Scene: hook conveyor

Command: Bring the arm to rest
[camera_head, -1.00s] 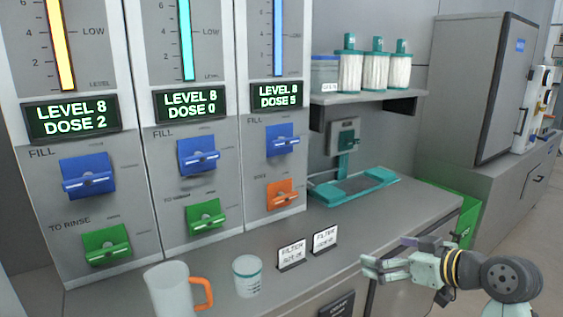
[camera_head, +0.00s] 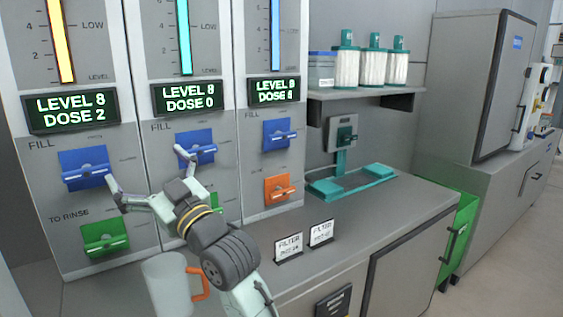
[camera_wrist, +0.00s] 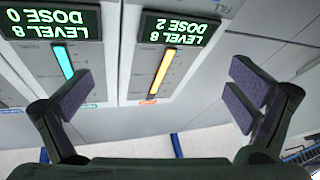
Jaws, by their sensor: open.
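My gripper (camera_head: 150,174) is open and empty, raised in front of the first and second dispenser panels. Its fingers are spread, one near the left blue fill lever (camera_head: 84,167) and one near the middle blue fill lever (camera_head: 195,147); I cannot tell if either touches. My forearm runs down to the bottom edge and partly hides the middle green lever (camera_head: 214,201). In the wrist view the gripper (camera_wrist: 160,92) shows nothing between its fingers, with the panels upside down beyond it.
A clear mug (camera_head: 166,284) with an orange handle stands on the counter, close beside my arm in the picture. Two filter signs (camera_head: 289,247) stand to the right. A teal scale (camera_head: 350,182) sits farther back, under a shelf (camera_head: 365,96) of filter canisters.

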